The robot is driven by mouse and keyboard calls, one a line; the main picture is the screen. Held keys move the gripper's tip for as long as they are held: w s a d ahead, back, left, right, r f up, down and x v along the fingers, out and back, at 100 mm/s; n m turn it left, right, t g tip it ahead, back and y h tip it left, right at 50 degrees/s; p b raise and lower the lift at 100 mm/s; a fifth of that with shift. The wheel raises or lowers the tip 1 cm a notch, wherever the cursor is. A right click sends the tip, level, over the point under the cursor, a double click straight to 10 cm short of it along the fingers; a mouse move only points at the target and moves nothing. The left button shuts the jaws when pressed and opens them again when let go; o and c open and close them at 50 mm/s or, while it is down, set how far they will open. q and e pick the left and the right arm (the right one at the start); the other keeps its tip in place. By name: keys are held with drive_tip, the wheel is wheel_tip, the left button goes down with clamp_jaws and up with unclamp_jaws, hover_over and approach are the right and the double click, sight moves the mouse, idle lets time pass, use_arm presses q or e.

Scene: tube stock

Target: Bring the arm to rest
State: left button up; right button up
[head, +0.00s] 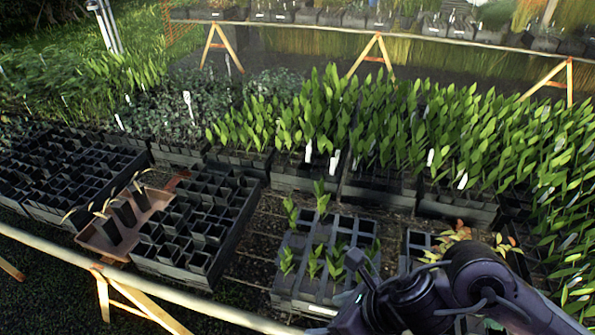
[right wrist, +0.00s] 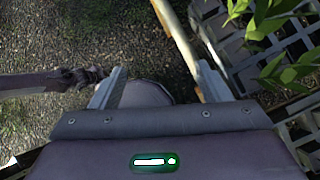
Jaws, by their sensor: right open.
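My right arm (head: 440,295) comes in from the lower right of the head view, over the front edge of the bench. Its black gripper is partly hidden by the arm itself there, close to a tray of young plants (head: 283,279). Gravel ground shows beyond the fingers. My left gripper is not in the head view.
A pale bench rail (head: 145,278) runs along the front, on wooden trestle legs (head: 140,300). A brown tray (head: 103,240) with several loose black pots stands at left, beside empty black pot trays (head: 160,262). Dense leafy plants (head: 330,120) fill the back.

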drive_tip(key=w+a+r+m+t+y, duration=0.1)
drive_tip(key=w+a+r+m+t, duration=0.3)
drive_tip(key=m, duration=0.9)
drive_tip(key=d+f+m+h, duration=0.25)
drive_tip(key=d+m, duration=0.25)
drive_tip(key=m, duration=0.5)
drive_tip(key=d+f+m+h, duration=0.1)
drive_tip(key=d+m+h, duration=0.2)
drive_tip(key=d+m, duration=0.55)
drive_tip(key=s+d+f+m+g+h, duration=0.2)
drive_tip(key=s+d+f+m+g, duration=0.2)
drive_tip(key=s+f+m, duration=0.65)
wheel_tip(320, 180, down, 31)
drive_tip(key=m+g+b, duration=0.1)
drive_tip(key=m+b, duration=0.1)
drive_tip(key=b, duration=0.4)
use_arm(q)
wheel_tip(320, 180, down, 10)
drive_tip(key=b, duration=0.4)
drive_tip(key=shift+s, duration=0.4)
use_arm(e)
drive_tip(key=s+d+f+g, duration=0.1)
drive_tip(key=s+d+f, duration=0.2)
drive_tip(key=s+f, duration=1.6)
wheel_tip(320, 180, down, 4)
drive_tip(key=shift+d+r+n, duration=0.1)
drive_tip(key=shift+d+n, duration=0.1)
drive_tip(key=shift+n, duration=0.1)
drive_tip(key=shift+s, duration=0.1)
